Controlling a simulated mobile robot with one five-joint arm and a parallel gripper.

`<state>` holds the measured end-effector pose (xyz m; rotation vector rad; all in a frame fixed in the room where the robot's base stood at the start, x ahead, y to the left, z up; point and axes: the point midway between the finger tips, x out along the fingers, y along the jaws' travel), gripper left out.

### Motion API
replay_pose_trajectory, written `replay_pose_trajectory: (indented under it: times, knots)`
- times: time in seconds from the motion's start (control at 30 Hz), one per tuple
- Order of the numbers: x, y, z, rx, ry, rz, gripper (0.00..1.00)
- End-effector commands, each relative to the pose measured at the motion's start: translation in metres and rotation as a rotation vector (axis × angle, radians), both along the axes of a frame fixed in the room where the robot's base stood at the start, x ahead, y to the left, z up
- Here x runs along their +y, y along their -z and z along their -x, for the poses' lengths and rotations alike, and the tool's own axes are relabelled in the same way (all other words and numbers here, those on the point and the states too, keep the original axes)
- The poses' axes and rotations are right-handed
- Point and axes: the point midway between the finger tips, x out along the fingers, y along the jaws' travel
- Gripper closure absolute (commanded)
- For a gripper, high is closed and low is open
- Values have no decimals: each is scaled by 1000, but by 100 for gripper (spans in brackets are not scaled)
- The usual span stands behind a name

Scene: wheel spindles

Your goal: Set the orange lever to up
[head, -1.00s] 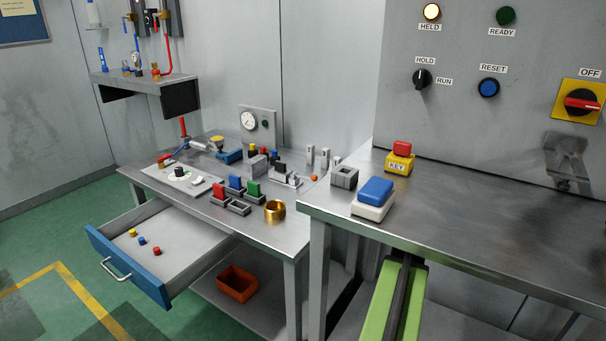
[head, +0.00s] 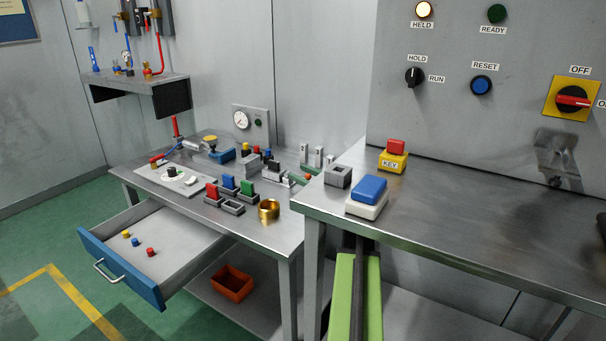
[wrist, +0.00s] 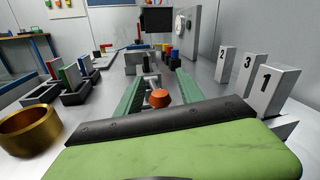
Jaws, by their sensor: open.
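The orange lever's knob (wrist: 160,97) shows in the wrist view, low between the two green fingers of my gripper (wrist: 159,76). The fingers are open, one on each side of the knob, with gaps to it. The knob sits in front of grey metal parts; the lever's shaft is mostly hidden, so I cannot tell its position.
White blocks numbered 1 to 3 (wrist: 248,75) stand close at right in the wrist view. A brass ring (wrist: 28,130) and coloured blocks (wrist: 75,75) are at left. The right bench (head: 450,215) holds a blue-topped box (head: 368,190). The drawer (head: 150,285) is open.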

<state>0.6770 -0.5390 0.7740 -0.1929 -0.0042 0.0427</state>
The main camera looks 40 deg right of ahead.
Motion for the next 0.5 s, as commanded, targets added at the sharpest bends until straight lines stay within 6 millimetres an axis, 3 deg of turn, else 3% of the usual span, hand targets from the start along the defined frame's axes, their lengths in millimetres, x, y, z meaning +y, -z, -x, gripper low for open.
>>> replay_pose_trajectory:
  times: [0.07,0.4,0.5]
  knots:
    - [0,0,0,0,0,0,57]
    - [-1,0,0,-1,2,-1,100]
    - [-1,-1,0,-2,4,-1,100]
